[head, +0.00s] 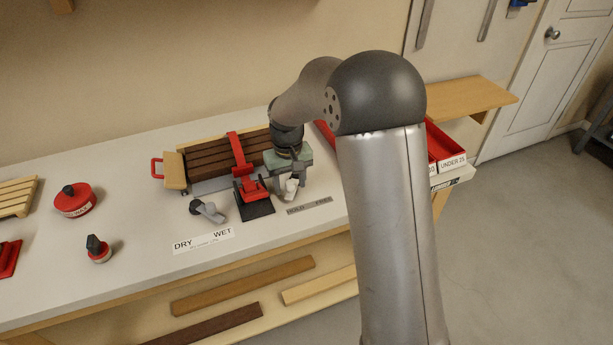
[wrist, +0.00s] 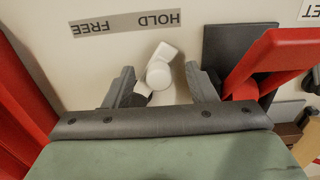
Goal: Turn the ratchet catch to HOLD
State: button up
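The ratchet catch (wrist: 160,72) is a small white knob with a stubby arm, seen between my fingers in the wrist view. Its arm points up and slightly right there, toward the HOLD side of the label. My gripper (wrist: 159,68) is open, with one dark finger on each side of the catch and visible gaps to both. The grey HOLD/FREE label (wrist: 126,23) appears upside down there. In the head view the catch (head: 291,187) is partly hidden under my gripper, and the label (head: 309,206) lies in front of it, HOLD left and FREE right.
A red clamp on a dark base (head: 256,207) stands close left of the catch. Behind is a crate of brown slats (head: 213,160) with a red strap. A grey lever (head: 208,210) sits by the DRY/WET label (head: 203,241). Red bins (head: 443,147) are at right.

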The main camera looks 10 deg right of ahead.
notch_tip(320, 180, up, 9)
jog(key=p, duration=0.6)
dwell(0.4)
dwell(0.3)
jog(key=s+d+r+m, duration=0.1)
jog(key=s+d+r, duration=0.2)
jog(key=s, duration=0.5)
jog(key=s+d+r, duration=0.2)
jog(key=s+r, duration=0.2)
jog(key=s, duration=0.4)
jog(key=s+d+f+m+t, duration=0.1)
jog(key=s+d+f, duration=0.1)
jog(key=s, duration=1.2)
jog(key=shift+d, duration=0.15)
